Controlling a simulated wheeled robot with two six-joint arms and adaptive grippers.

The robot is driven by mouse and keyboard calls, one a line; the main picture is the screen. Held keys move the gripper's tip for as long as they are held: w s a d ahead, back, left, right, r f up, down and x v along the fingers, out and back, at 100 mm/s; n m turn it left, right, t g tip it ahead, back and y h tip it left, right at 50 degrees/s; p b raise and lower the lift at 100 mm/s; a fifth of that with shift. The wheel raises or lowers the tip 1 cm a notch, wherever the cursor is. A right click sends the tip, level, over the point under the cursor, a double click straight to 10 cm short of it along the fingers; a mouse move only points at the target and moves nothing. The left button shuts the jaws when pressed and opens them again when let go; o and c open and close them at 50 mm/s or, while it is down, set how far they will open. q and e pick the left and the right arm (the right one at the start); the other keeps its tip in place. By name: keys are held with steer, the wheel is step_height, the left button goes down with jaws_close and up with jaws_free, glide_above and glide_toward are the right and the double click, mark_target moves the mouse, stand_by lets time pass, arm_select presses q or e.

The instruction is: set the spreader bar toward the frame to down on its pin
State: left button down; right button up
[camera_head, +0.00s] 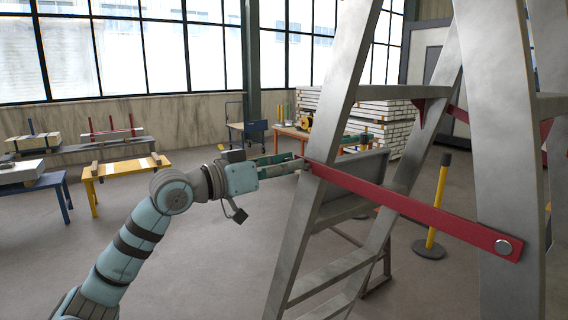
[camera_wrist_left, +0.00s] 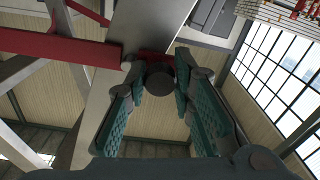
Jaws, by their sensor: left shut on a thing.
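The near spreader bar (camera_head: 410,207) is a flat red bar that slopes down from the left leg (camera_head: 330,130) to a round pin on the right leg (camera_head: 503,247) of a grey metal ladder-like frame. My left gripper (camera_head: 299,163) is at the bar's upper left end, against the left leg. In the left wrist view the fingers (camera_wrist_left: 160,85) are closed around a dark round knob with red behind it; the red bar (camera_wrist_left: 60,48) runs off left. The fingertips hide how that end sits on the leg. My right gripper is in neither view.
A second red bar (camera_head: 457,113) is partly seen on the far side of the frame. A yellow post (camera_head: 437,205) stands behind the frame. A yellow bench (camera_head: 122,168), a blue bench and an orange table (camera_head: 290,132) stand farther back. Floor left of the frame is clear.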

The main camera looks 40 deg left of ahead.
arm_select(q)
steer(key=c, duration=1.3)
jaws_free()
steer(key=shift+w+f, duration=0.1)
steer(key=shift+f, duration=0.25)
steer(key=shift+c, duration=0.2)
steer(key=shift+r, duration=0.1)
steer(key=shift+r, duration=0.4)
step_height(320, 180, up, 9)
steer(key=shift+r, duration=0.1)
steer(key=shift+a, duration=0.1)
